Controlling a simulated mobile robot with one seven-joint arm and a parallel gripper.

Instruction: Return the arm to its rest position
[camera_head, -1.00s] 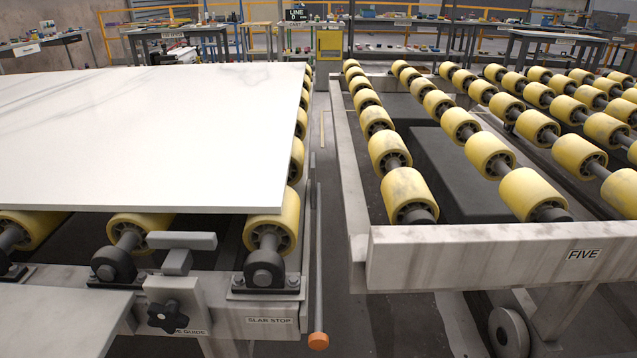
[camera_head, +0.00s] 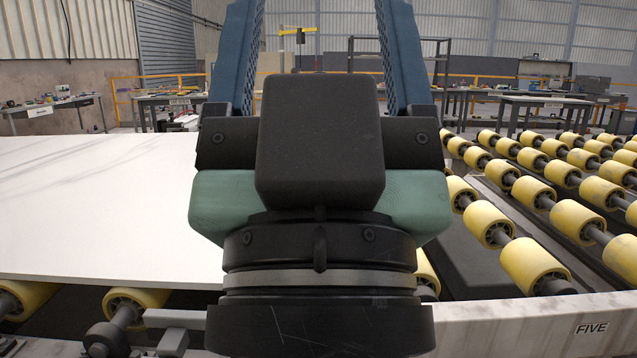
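My gripper (camera_head: 320,20) fills the middle of the head view, close to the camera and pointing up. Its two blue fingers stand wide apart with nothing between them, and their ends run to the top edge of the picture. The dark wrist and housing below them hide the right part of the white slab and the gap between the roller tables.
A white stone slab (camera_head: 90,210) lies on yellow rollers at the left. An empty roller table marked FIVE (camera_head: 535,320) stands at the right. Workbenches (camera_head: 545,103) and a yellow railing are in the background.

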